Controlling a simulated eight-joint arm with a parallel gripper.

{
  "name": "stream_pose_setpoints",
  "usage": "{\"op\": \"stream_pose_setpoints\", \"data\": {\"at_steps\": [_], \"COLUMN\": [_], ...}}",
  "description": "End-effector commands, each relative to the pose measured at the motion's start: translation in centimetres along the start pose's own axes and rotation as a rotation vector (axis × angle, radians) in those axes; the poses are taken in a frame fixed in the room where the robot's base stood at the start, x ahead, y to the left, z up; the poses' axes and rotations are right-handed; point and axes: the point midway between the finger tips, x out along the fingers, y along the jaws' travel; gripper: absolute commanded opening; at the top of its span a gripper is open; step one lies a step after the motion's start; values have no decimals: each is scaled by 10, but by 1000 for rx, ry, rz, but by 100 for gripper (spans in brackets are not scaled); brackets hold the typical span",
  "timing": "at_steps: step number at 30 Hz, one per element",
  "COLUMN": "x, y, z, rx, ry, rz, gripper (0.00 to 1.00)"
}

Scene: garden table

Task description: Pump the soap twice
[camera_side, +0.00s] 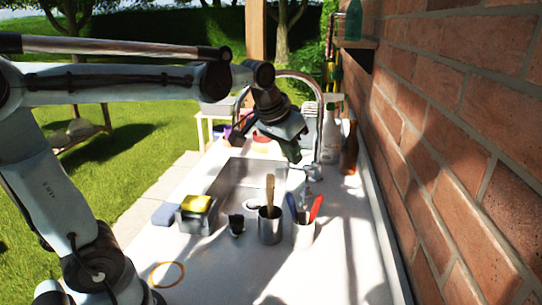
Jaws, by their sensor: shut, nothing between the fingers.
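My gripper (293,157) is shut and empty. It points down over the back right part of the steel sink, in front of the tall curved chrome tap (319,105). A small chrome piece (312,174) stands on the counter just right of and below my gripper; it may be the soap pump, but it is too small to be sure. A pale bottle (330,138) and a brown bottle (350,152) stand farther right, near the brick wall. My gripper appears apart from them. I cannot tell its exact height over the counter.
The steel sink (238,180) is set in the white counter. A metal cup with a wooden brush (270,228), a cup with red and blue handles (303,234) and a yellow sponge (196,204) stand in front. The brick wall (450,150) bounds the right.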

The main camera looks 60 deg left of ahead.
Motion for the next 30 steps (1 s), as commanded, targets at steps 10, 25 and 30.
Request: {"op": "stream_pose_setpoints", "data": {"at_steps": [10,25,30], "x": [37,112,119], "y": [-41,-99,-103], "z": [-86,-132,-132], "rx": [-75,-161,-166], "ry": [-105,-226,-235], "rz": [-35,-63,-64], "gripper": [0,0,0]}}
